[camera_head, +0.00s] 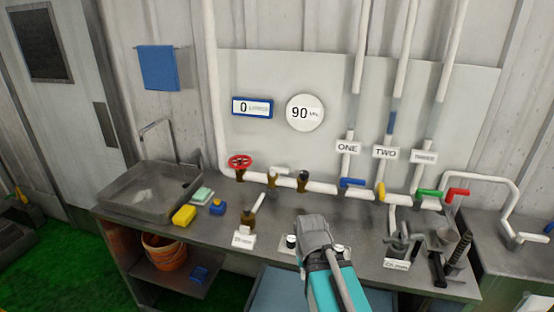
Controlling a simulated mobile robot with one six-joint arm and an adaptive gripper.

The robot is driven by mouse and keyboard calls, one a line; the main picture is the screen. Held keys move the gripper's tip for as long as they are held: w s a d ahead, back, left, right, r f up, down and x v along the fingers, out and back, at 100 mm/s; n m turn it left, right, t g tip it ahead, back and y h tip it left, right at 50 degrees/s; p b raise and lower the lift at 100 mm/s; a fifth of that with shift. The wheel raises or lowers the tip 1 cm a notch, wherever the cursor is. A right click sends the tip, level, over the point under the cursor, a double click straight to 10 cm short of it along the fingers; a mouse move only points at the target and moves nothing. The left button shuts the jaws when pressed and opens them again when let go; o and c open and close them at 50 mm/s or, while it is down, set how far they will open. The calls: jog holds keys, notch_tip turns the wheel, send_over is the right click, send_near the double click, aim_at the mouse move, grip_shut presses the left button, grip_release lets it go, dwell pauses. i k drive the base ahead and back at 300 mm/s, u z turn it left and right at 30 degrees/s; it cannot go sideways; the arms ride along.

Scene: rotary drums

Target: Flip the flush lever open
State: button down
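No label that I can read says flush, so I cannot tell which lever is meant. A white pipe along the back of the bench carries a red wheel valve (239,161), a pale lever (279,170) on a brass fitting and a dark-topped brass fitting (303,179). Farther right are a blue lever (352,182), a yellow lever (381,191), a green lever (429,194) and a red lever (457,193). My gripper (312,228) is over the bench front, below and apart from these levers. Its fingers cannot be made out.
The grey bench (350,214) has a sink (150,190) at left, with a yellow sponge (184,215) nearby. A brass piece with a pale handle (250,217) stands left of my gripper. A dark clamp-like fixture (447,255) stands at right. A blue display (252,107) reads 0; a round gauge (305,112) reads 90.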

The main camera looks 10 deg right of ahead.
aim_at(272, 170)
jog(key=z, duration=0.05)
jog(key=i, duration=0.9)
